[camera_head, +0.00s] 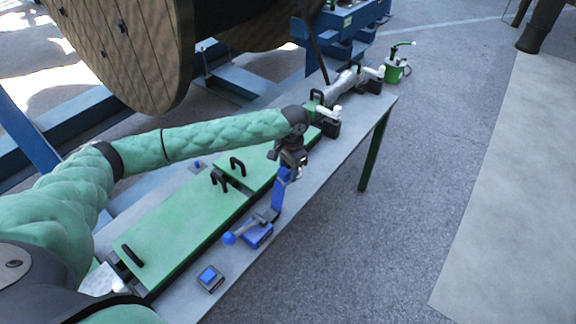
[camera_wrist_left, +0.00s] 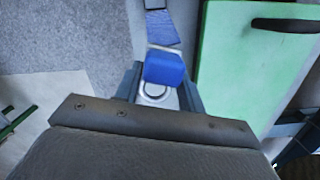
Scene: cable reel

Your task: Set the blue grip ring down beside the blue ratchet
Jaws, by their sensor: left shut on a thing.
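My left gripper (camera_head: 289,160) is over the right edge of the bench, pointing down. In the left wrist view, the blue grip ring (camera_wrist_left: 164,68), a blue block with a pale round ring below it, sits between its fingers, and the jaws are shut on it. The blue ratchet (camera_head: 257,234) is on the bench nearer to me, with a grey lever and a blue round knob (camera_head: 229,238). A blue upright piece (camera_head: 278,195) shows between gripper and ratchet; I cannot tell what it belongs to. The ring is mostly hidden in the head view. My right gripper is not in view.
Green panels (camera_head: 185,225) with black handles (camera_head: 237,166) cover much of the grey bench. A small grey box with a blue top (camera_head: 210,278) lies at the near end. A large wooden reel (camera_head: 125,45) stands behind. A green can (camera_head: 394,70) is at the far end.

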